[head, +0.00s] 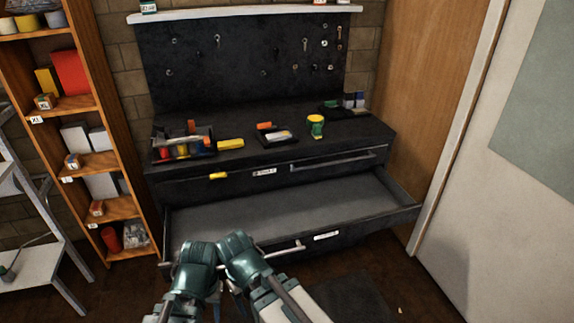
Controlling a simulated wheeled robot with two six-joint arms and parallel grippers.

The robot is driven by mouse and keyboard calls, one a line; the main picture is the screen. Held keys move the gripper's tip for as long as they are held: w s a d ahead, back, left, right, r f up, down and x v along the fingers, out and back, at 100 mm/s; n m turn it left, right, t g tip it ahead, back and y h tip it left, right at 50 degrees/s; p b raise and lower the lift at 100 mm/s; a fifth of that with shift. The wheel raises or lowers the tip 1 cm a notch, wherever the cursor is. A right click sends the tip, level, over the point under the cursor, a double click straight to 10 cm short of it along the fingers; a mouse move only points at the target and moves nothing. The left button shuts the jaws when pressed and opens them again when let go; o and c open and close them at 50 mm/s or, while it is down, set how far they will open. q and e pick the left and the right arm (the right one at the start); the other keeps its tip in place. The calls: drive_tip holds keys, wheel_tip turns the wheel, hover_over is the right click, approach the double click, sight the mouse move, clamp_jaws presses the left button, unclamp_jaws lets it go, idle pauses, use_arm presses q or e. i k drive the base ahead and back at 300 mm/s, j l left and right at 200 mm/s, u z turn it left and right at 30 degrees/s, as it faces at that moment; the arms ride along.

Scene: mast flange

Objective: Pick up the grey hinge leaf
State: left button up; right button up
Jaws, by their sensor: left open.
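I cannot make out a grey hinge leaf for certain anywhere in the head view. My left gripper (197,256) and my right gripper (241,256) are close together at the bottom centre, in front of the open drawer (290,207). The left one is open. The right one's fingers are too hidden to read. The drawer's grey floor looks bare where it shows; its front left part is behind my arms. A small dark tray (263,141) on the workbench top (350,130) holds an orange piece and a pale piece.
An organizer with coloured items (182,147), a yellow block (230,144) and a green-yellow roll (316,126) stand on the bench. A dark pegboard (250,60) rises behind. A wooden shelf (75,108) stands left; a pale door (480,190) is right.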

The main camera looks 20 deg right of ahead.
sight(285, 135)
drive_tip(key=i+z, duration=0.15)
drive_tip(key=z, duration=0.4)
drive_tip(key=i+j+z, duration=0.1)
drive_tip(key=i+z, duration=0.2)
drive_tip(key=i, duration=0.15)
drive_tip(key=i+j+z, duration=0.3)
drive_tip(key=i, duration=0.15)
drive_tip(key=i+j, duration=0.1)
drive_tip(key=i, duration=0.2)
drive_tip(key=i+j, duration=0.1)
drive_tip(key=i, duration=0.15)
